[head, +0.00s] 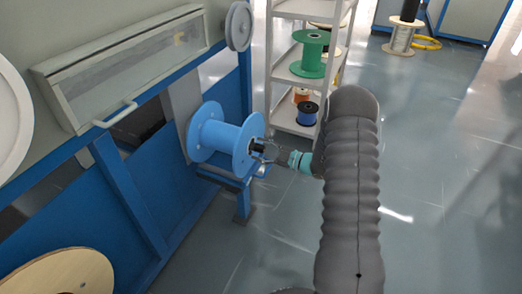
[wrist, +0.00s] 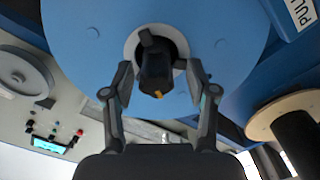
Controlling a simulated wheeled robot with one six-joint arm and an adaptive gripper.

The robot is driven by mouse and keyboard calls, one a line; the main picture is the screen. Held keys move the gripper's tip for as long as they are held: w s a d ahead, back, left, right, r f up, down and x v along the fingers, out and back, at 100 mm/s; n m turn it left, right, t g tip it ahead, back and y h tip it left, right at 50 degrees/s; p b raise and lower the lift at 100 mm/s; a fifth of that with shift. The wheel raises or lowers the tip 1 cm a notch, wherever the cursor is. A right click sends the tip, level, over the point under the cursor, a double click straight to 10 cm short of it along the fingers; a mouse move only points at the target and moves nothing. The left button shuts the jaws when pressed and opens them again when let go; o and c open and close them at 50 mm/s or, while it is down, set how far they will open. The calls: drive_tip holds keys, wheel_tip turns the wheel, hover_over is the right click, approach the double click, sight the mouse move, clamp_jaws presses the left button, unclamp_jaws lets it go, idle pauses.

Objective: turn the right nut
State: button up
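A blue spool (head: 228,138) is mounted on the side of the machine, and its flange (wrist: 85,35) fills much of the wrist view. A dark nut (wrist: 157,68) with a small orange mark sits at the spool's hub, and in the head view the nut (head: 259,147) is small and partly hidden. My gripper (wrist: 158,76) is open, with one finger on each side of the nut and a visible gap between each fingertip and the nut. In the head view my gripper (head: 268,153) is close in front of the hub.
A shelf rack (head: 292,72) with a green spool (head: 309,54) stands beyond my arm. A blue machine frame (head: 150,195) and a wooden reel (head: 60,275) are at left. A control panel (wrist: 48,146) shows in the wrist view.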

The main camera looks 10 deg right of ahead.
drive_tip(key=shift+d, duration=0.15)
drive_tip(key=v, duration=1.2)
